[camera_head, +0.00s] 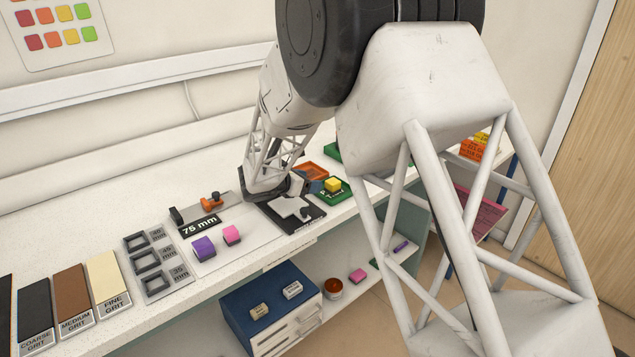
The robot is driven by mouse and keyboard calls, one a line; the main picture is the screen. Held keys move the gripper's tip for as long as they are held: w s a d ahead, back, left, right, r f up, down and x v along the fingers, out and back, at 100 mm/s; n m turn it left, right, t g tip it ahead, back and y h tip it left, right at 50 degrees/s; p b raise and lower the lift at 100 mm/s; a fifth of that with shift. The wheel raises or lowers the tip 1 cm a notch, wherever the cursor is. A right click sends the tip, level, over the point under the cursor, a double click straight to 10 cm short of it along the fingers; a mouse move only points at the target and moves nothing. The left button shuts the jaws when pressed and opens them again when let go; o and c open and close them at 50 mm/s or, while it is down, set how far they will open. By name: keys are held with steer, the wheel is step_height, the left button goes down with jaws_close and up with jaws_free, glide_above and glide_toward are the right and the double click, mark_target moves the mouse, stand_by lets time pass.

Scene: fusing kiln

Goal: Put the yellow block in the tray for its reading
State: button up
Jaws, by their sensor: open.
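The yellow block (332,184) sits on a small green tray (335,198) with a dark label, on the right part of the white bench. An orange tray (312,169) lies just behind and to its left. Another green piece shows behind that, partly covered by my arm. My gripper (292,190) is low over the bench, left of the yellow block and apart from it. It is open and holds nothing that I can see; its fingertips are hard to make out. Beneath it is a black pad with a pale grey plate (292,208).
Size frames (147,260) and grit strips (72,300) are further left. A blue drawer unit (258,292) stands below.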

steer(key=shift+v, duration=1.35)
steer(key=s+d+r+m+g+y, duration=0.1)
steer(key=s+d+r+m+g, duration=0.1)
steer(key=s+d+r+m, duration=0.4)
steer(key=s+d+r+m+g+y, duration=0.1)
steer(key=s+d+r+m+g, duration=0.15)
steer(key=s+d, duration=0.6)
steer(key=s+d+r+m+g, duration=0.2)
steer(key=s+d+r+m, duration=0.25)
steer(key=d, duration=0.45)
steer(key=s+d+m+y, duration=0.3)
steer(key=s+m, duration=0.4)
steer(key=s, duration=0.7)
steer(key=s+d+m+y, duration=0.4)
steer(key=s+m, duration=0.3)
steer(key=s, duration=0.8)
steer(key=shift+d+r+y, duration=0.3)
steer(key=shift+d+r, duration=0.1)
steer(key=shift+g, duration=0.25)
